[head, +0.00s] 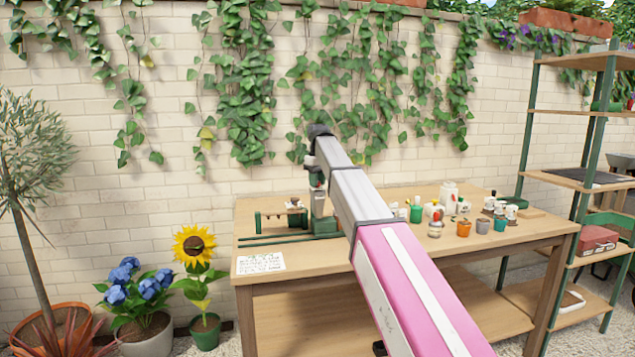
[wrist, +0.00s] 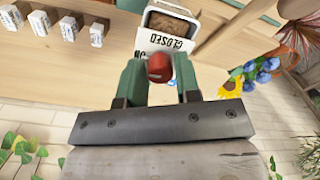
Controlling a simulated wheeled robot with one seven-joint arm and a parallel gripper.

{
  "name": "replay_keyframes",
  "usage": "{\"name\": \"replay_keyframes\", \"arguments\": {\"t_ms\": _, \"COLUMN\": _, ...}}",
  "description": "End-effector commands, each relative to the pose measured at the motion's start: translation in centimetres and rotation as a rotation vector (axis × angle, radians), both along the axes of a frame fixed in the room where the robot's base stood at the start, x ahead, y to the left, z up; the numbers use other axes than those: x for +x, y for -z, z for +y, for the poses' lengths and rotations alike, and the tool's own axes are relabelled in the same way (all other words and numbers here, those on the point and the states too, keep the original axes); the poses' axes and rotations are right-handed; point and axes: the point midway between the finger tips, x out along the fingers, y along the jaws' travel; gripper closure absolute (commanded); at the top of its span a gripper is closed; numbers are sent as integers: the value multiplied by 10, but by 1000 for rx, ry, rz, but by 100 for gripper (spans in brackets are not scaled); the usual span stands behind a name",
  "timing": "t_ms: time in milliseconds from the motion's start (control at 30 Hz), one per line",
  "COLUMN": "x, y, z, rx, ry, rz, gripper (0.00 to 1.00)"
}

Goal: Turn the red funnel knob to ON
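The red funnel knob (wrist: 159,68) sits between the two green fingers of my gripper (wrist: 160,76) in the wrist view. Other lettering beside the knob is partly hidden by a finger. In the head view the green stand (head: 325,222) is on the workbench; my arm hides most of the knob area there.
The wooden workbench (head: 380,210) holds a paper note (head: 261,263) at its front left and several small pots and jars (head: 464,228) at its right. A sunflower pot (head: 205,331) stands left of the bench and a shelf rack (head: 592,180) stands right. Several small labelled blocks (wrist: 69,28) show in the wrist view.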

Motion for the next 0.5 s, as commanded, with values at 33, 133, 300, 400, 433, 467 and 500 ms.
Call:
{"name": "replay_keyframes", "arguments": {"t_ms": 33, "x": 1, "y": 0, "z": 0, "rx": 1, "ry": 0, "rz": -1, "gripper": 52}}
{"name": "replay_keyframes", "arguments": {"t_ms": 133, "x": 0, "y": 0, "z": 0, "rx": 0, "ry": 0, "rz": 0, "gripper": 49}}
{"name": "replay_keyframes", "arguments": {"t_ms": 300, "x": 0, "y": 0, "z": 0, "rx": -1, "ry": 2, "rz": 1, "gripper": 49}}
{"name": "replay_keyframes", "arguments": {"t_ms": 400, "x": 0, "y": 0, "z": 0, "rx": -1, "ry": 14, "rz": 1, "gripper": 49}}
{"name": "replay_keyframes", "arguments": {"t_ms": 433, "x": 0, "y": 0, "z": 0, "rx": 0, "ry": 22, "rz": 0, "gripper": 49}}
{"name": "replay_keyframes", "arguments": {"t_ms": 467, "x": 0, "y": 0, "z": 0, "rx": -1, "ry": 35, "rz": 1, "gripper": 49}}
{"name": "replay_keyframes", "arguments": {"t_ms": 500, "x": 0, "y": 0, "z": 0, "rx": 0, "ry": 54, "rz": 0, "gripper": 49}}
